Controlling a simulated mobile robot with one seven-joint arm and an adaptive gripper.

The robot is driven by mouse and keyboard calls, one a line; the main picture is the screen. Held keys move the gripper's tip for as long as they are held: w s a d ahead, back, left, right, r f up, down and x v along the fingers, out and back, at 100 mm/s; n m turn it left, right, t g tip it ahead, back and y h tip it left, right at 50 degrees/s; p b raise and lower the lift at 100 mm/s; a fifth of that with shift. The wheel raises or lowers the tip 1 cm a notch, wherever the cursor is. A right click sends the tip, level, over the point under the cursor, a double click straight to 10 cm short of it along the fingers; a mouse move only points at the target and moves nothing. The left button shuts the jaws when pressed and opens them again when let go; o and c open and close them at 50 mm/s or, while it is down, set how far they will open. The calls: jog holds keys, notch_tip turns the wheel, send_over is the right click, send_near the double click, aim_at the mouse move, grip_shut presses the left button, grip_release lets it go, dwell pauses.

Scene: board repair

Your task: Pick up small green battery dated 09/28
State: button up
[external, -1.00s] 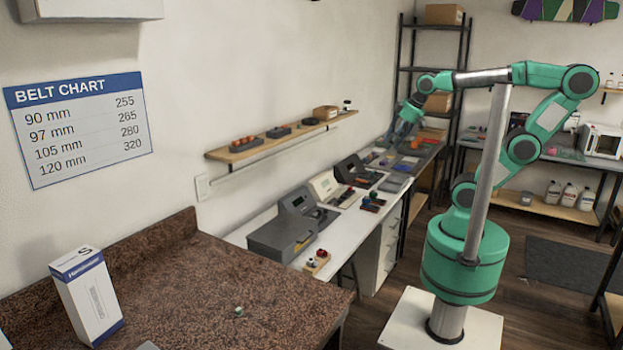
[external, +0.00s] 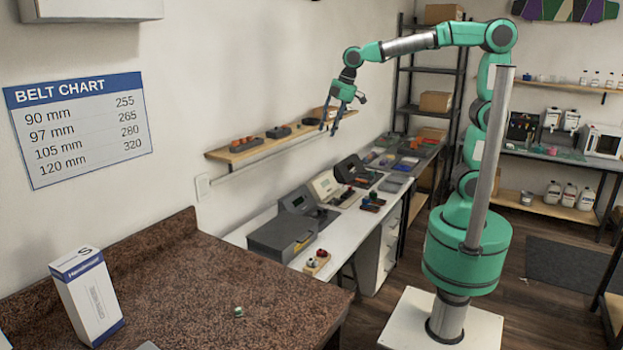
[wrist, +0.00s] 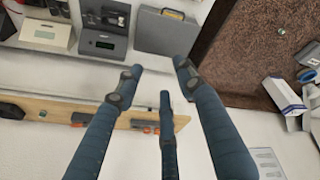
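A small green and pale object (external: 238,311) lies on the brown speckled counter (external: 190,270) in the external view. It is too small to read a date or be sure it is the battery. In the wrist view a tiny pale item (wrist: 281,31) shows on the same counter at the upper right. My gripper (external: 329,129) hangs in the air near the right end of the wall shelf, well away from the counter. Its fingers (wrist: 158,74) are spread apart with nothing between them in the wrist view.
A white and blue box (external: 88,298) stands on the counter's left. A wooden wall shelf (external: 236,155) with small items runs above the white workbench (external: 345,235). A grey case (external: 280,238) and several devices sit on the workbench. The counter's middle is mostly clear.

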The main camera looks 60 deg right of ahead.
jog(key=w+a+f+n+g+p, duration=0.1)
jog(key=w+a+n, duration=0.2)
jog(key=a, duration=0.5)
jog(key=w+a+f+n+p, duration=0.1)
jog(key=w+a+n, duration=0.1)
jog(key=w+a, duration=0.35)
jog(key=n+g+h+p, duration=0.1)
jog(key=n+g+p, duration=0.1)
jog(key=n+p, duration=0.9)
send_over(238, 309)
jog(key=b, duration=0.4)
notch_tip(238, 309, down, 26)
jog(key=n, duration=0.3)
jog(key=shift+d, duration=0.1)
jog(key=shift+f, duration=0.2)
jog(key=shift+f, duration=4.15)
jog(key=shift+f, duration=0.1)
jog(key=shift+s+f, duration=0.1)
jog(key=shift+f, duration=2.4)
